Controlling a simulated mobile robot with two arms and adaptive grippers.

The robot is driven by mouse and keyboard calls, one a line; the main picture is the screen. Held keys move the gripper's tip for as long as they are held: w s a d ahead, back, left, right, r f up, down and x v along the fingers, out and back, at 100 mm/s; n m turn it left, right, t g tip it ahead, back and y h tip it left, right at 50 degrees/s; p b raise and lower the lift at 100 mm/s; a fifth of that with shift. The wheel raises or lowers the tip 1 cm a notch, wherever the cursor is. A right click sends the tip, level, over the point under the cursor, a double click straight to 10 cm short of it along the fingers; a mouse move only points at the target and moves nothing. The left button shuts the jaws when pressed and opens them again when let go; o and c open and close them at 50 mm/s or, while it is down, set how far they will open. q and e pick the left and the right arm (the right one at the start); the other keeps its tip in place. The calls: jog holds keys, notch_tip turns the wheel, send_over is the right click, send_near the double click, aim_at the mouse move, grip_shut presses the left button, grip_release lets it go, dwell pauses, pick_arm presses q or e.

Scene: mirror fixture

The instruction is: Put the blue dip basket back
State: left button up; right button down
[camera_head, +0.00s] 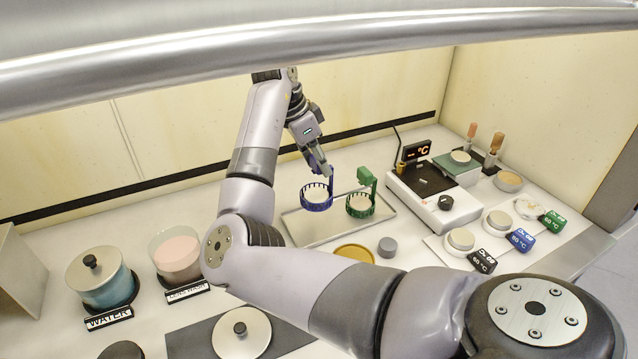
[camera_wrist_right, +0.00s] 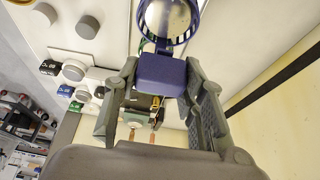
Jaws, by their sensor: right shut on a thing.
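The blue dip basket (camera_head: 316,203) is a round slotted ring with an upright handle, at the left part of a shallow metal tray (camera_head: 297,231). My right gripper (camera_head: 321,168) reaches down from above and is shut on the top of the handle. In the right wrist view the gripper (camera_wrist_right: 161,72) has its fingers on either side of the blue handle block (camera_wrist_right: 162,75), with the basket ring (camera_wrist_right: 170,38) beyond it. I cannot tell whether the basket touches the tray. My left gripper is not in view.
A green dip basket (camera_head: 361,206) stands close on the right in the tray. A hot plate (camera_head: 433,197) with a display is to the right. A glass of pink liquid (camera_head: 176,255) and a water pot (camera_head: 101,278) stand left. My right arm crosses the front.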

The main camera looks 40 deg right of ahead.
aim_at(322, 193)
jog(key=shift+f+p, duration=0.45)
jog(key=shift+f, duration=3.25)
jog(key=shift+f, duration=0.1)
jog(key=c, duration=1)
grip_release()
jog(key=shift+c, duration=0.2)
jog(key=b+v, duration=0.2)
jog(key=v, duration=1)
